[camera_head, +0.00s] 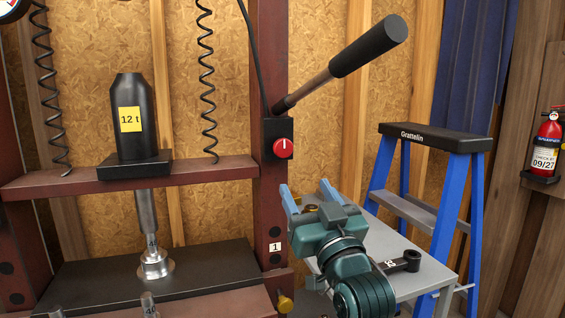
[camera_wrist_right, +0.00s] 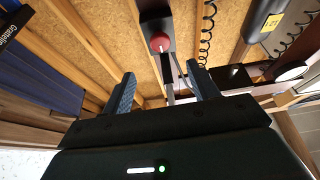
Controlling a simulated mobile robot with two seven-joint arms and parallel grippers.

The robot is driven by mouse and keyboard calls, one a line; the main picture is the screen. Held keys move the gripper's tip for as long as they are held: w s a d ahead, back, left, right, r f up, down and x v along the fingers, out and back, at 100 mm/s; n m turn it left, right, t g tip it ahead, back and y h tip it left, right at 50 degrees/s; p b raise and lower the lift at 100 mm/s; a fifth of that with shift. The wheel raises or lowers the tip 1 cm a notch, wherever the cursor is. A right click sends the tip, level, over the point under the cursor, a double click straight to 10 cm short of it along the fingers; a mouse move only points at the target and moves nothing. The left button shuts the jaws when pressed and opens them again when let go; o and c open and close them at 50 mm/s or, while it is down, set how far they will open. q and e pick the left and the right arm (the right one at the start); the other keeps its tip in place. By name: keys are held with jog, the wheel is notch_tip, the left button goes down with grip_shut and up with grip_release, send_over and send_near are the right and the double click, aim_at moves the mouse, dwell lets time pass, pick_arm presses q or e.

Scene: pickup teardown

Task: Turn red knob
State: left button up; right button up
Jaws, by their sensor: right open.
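The red knob (camera_head: 283,148) sits on the front of a black box (camera_head: 271,129) on the press's right upright, with a white mark standing about upright on its face. My right gripper (camera_head: 306,194) is below the knob and a little to its right in the head view, apart from it. Its two blue fingers are spread with nothing between them. In the right wrist view the knob (camera_wrist_right: 159,42) shows ahead, beyond and between the open fingertips (camera_wrist_right: 163,82). My left gripper is not in view.
A black-gripped lever (camera_head: 368,46) slants up right from the box. The press has a black 12 t cylinder (camera_head: 131,115) on a red crossbeam (camera_head: 210,172). A grey table (camera_head: 425,275) holding a dark wrench-like part (camera_head: 404,261) and a blue ladder (camera_head: 470,190) stand right. A fire extinguisher (camera_head: 546,146) hangs far right.

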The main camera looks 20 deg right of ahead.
aim_at(284, 150)
jog(key=x, duration=1.1)
jog(key=shift+w+r+p, duration=0.1)
jog(key=shift+w+p, duration=0.25)
jog(key=shift+w, duration=0.05)
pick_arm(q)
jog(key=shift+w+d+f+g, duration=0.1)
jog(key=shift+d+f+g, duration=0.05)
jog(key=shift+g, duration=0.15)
pick_arm(e)
jog(key=shift+c, duration=0.5)
jog(key=c, duration=0.9)
